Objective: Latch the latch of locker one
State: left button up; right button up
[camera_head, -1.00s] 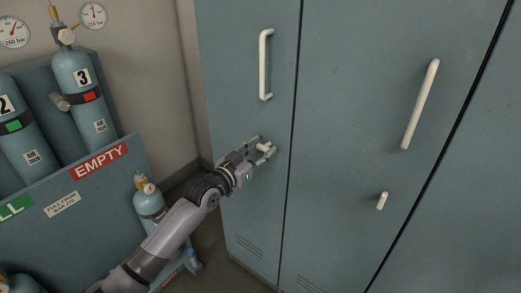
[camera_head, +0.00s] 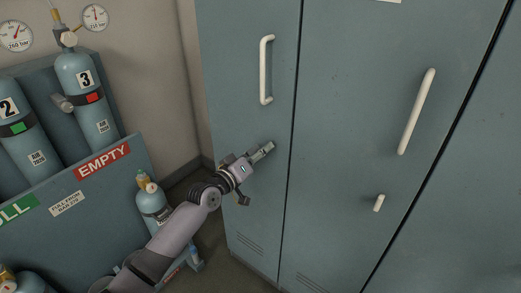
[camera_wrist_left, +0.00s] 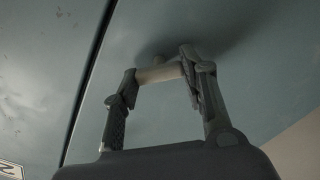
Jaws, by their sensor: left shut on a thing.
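The left locker door (camera_head: 245,190) is grey-green and looks closed, with a long pale upright handle (camera_head: 265,70). My left gripper (camera_head: 264,151) is at this door, below the handle and near the seam with the door to its right. In the left wrist view, my left gripper (camera_wrist_left: 160,80) is shut on a small pale latch (camera_wrist_left: 158,73), which spans between the two fingertips. A short stem behind the latch meets the door. In the head view the fingers mostly hide this latch. My right gripper is not in view.
The locker door to the right (camera_head: 340,120) has a long slanted handle (camera_head: 417,112) and a small pale latch (camera_head: 379,203). At left, gas cylinders (camera_head: 80,75) stand in a rack marked EMPTY (camera_head: 102,161). A smaller cylinder (camera_head: 152,202) stands near my left forearm.

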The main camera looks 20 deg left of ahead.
pick_arm(q)
jog(key=shift+a+n+p, duration=0.1)
jog(key=shift+n+p, duration=0.7)
jog(key=shift+n, duration=3.8)
jog(key=shift+f, duration=0.1)
jog(key=o, duration=1.2)
jog(key=shift+c, duration=0.2)
